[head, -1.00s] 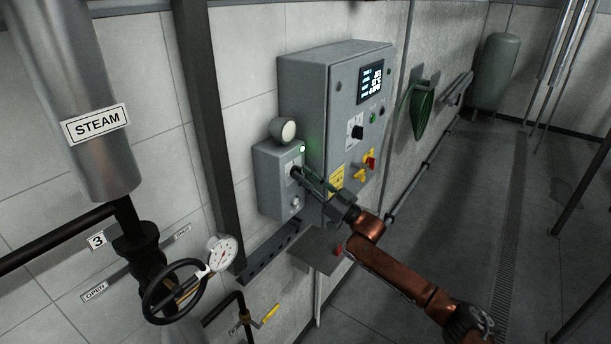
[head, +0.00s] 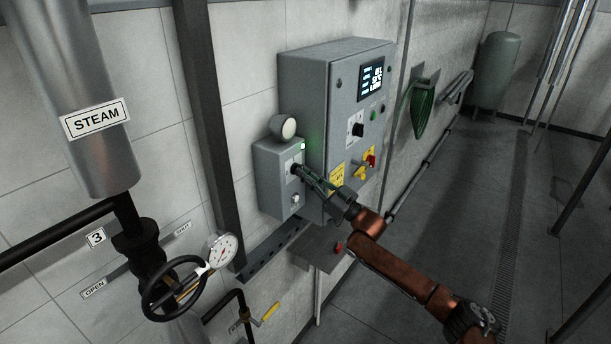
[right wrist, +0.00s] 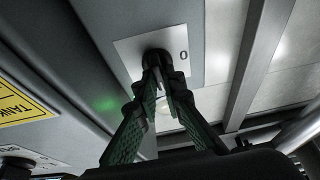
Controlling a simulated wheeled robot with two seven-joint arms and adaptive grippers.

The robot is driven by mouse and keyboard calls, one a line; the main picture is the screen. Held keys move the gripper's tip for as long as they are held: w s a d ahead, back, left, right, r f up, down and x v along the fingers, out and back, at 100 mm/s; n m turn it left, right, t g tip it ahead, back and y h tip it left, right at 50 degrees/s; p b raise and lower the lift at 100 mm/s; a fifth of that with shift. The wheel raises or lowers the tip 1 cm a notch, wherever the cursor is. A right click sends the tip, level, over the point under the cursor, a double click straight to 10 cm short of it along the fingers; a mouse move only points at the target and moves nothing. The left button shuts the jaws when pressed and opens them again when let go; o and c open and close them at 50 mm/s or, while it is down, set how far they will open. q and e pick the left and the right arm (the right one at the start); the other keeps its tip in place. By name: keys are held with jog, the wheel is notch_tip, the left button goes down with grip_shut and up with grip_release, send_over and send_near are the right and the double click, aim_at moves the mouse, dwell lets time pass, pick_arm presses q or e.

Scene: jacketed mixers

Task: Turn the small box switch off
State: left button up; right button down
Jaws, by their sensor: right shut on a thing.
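The small grey box (head: 270,175) is on the wall, left of the larger grey cabinet. The box's dark switch knob (right wrist: 155,58) sits on a pale plate (right wrist: 180,50) marked with a 0 in the right wrist view. My right gripper (head: 301,172) reaches the front of the box, and its green fingers (right wrist: 164,80) are shut on the knob. The fingers hide part of the knob. My left gripper is not in view.
The large cabinet (head: 320,95) with a lit display (head: 371,79) and a red-and-yellow switch (head: 371,160) stands right beside the box. A grey shelf (head: 318,248) juts out below. A handwheel valve (head: 175,288) and gauge (head: 222,252) are at left. The floor at right is open.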

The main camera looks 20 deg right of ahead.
jog(key=shift+w+d+r+n+g+y+b, duration=0.2)
jog(key=shift+n+g+b, duration=1.1)
jog(key=shift+n, duration=2.3)
jog(key=shift+s+a+f+n+g+y+b, duration=0.25)
jog(key=shift+n+g+b, duration=1.05)
jog(key=shift+n, duration=2.3)
jog(key=shift+w+d+r+n+g+y+b, duration=0.3)
jog(key=shift+n+g+b, duration=0.95)
jog(key=shift+n, duration=2.35)
jog(key=shift+s+a+f+g+p, duration=0.15)
jog(key=shift+g+p, duration=0.2)
jog(key=c, duration=2)
grip_release()
jog(key=shift+c, duration=0.2)
jog(key=v, duration=1.2)
